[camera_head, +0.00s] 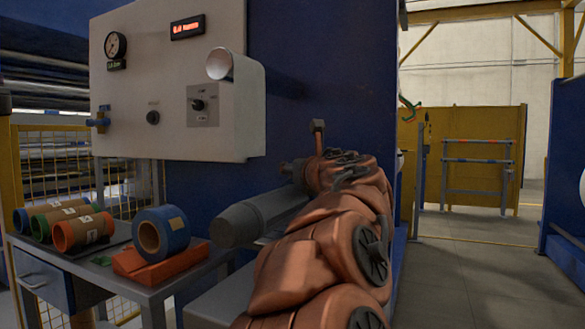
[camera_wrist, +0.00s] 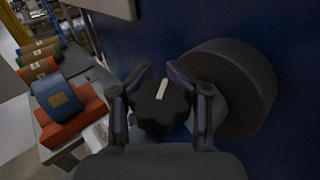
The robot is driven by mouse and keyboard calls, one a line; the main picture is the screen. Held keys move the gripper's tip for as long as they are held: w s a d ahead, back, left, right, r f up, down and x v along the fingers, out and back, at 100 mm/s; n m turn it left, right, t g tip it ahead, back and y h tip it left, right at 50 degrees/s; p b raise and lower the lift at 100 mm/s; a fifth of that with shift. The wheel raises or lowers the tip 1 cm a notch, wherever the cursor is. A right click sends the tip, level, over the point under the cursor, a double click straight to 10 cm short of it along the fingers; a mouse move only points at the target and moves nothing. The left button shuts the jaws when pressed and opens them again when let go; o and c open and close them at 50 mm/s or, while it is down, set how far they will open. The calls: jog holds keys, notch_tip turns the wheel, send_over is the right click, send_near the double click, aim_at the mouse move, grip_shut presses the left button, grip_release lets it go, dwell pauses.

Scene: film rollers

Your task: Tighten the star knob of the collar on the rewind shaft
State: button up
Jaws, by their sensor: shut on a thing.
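In the wrist view the dark star knob (camera_wrist: 157,108) lies between the two fingers of my gripper (camera_wrist: 161,92), which is shut on it from the left and right. A pale bar mark on the knob's face leans slightly right of upright. A broad dark grey round body (camera_wrist: 240,85) is just right of the knob; whether it is the collar or the shaft's end I cannot tell. In the head view a grey cylinder (camera_head: 262,214), apparently the rewind shaft, points toward the lower left. My copper-coloured arm hides the knob and most of my gripper there.
A side table (camera_head: 160,292) at the left bears several tape rolls (camera_head: 82,231), a blue roll (camera_head: 161,233) and an orange block (camera_head: 135,266). A pale control box (camera_head: 150,60) with a gauge hangs above it. The floor at the right (camera_head: 470,265) is clear.

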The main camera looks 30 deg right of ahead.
jog(key=shift+d, duration=0.15)
jog(key=o, duration=1)
jog(key=shift+s, duration=0.1)
jog(key=v, duration=1.2)
